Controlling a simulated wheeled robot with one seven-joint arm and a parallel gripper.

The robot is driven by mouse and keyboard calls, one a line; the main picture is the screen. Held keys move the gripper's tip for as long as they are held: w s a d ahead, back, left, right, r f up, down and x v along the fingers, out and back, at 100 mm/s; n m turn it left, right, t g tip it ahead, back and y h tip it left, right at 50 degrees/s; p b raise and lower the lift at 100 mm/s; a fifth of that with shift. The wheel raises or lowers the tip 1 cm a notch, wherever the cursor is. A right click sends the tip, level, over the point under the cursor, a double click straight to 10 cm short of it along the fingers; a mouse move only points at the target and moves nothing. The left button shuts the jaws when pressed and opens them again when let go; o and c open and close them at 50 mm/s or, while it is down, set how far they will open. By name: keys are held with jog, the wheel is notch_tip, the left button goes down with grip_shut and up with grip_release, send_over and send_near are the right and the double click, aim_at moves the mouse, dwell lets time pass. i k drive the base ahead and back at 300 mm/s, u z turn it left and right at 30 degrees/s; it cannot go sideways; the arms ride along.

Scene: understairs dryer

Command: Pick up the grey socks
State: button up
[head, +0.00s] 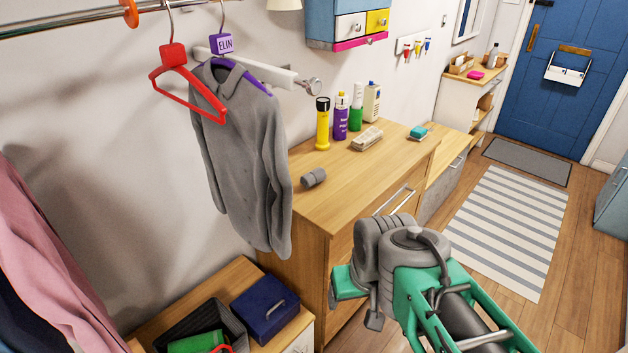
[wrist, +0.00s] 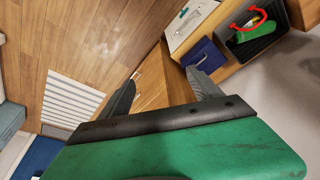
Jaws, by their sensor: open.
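The fingers are mostly hidden there.
Behind the socks stand a yellow bottle (head: 322,123), a purple bottle (head: 341,117) and other containers. A grey shirt (head: 240,150) hangs left of the dresser. A blue box (head: 265,304) and dark basket (head: 229,321) sit on a low bench. The dresser's middle is clear.

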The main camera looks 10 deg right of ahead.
aim_at(318, 175)
jog(key=z, duration=2.15)
jog(key=i, duration=1.25)
jog(key=u, duration=3.9)
jog(key=i, duration=0.5)
jog(key=u, duration=0.05)
